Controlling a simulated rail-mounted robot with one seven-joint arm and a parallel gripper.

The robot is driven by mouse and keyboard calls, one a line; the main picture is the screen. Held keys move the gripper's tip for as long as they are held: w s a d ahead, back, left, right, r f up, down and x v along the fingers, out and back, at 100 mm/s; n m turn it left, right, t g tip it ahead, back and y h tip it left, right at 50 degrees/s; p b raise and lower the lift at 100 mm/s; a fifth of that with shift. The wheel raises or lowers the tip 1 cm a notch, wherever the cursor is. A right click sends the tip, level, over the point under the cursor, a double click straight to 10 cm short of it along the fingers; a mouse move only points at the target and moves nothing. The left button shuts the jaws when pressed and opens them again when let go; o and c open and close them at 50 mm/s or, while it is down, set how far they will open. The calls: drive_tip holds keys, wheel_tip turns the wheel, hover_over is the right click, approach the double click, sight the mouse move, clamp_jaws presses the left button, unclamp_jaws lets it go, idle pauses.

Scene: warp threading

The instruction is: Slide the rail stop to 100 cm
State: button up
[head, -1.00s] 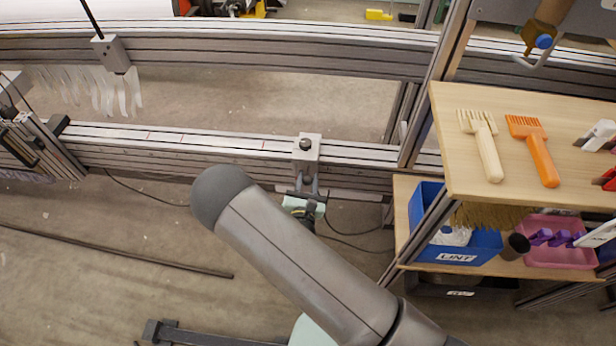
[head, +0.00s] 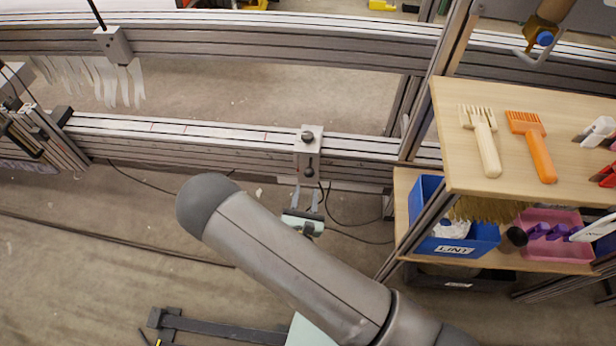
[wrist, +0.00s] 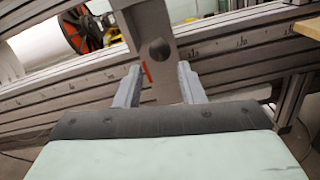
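The rail stop (head: 308,152) is a light grey block with a dark round knob, seated on the lower metal rail (head: 230,138), left of the upright post. It also shows close up in the wrist view (wrist: 153,25), with a dark knob and a short red line. My gripper (head: 308,190) is just below and in front of the stop, its two pale fingers pointing up at it. In the wrist view my gripper (wrist: 158,70) has its fingers spread, one toward each side of the stop's lower part, and appears clear of it. Scale marks on the rail are too small to read surely.
A wooden shelf (head: 580,95) on the right holds a cream comb (head: 484,145) and an orange comb (head: 538,150). Below are a blue bin (head: 425,195) and a pink tray (head: 570,255). An upright post (head: 440,75) stands right of the stop. The rail left of it looks clear.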

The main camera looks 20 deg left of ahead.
drive_tip(key=s+d+p, duration=0.1)
drive_tip(key=s, duration=0.8)
drive_tip(key=shift+s+d, duration=0.15)
drive_tip(key=shift+d, duration=0.15)
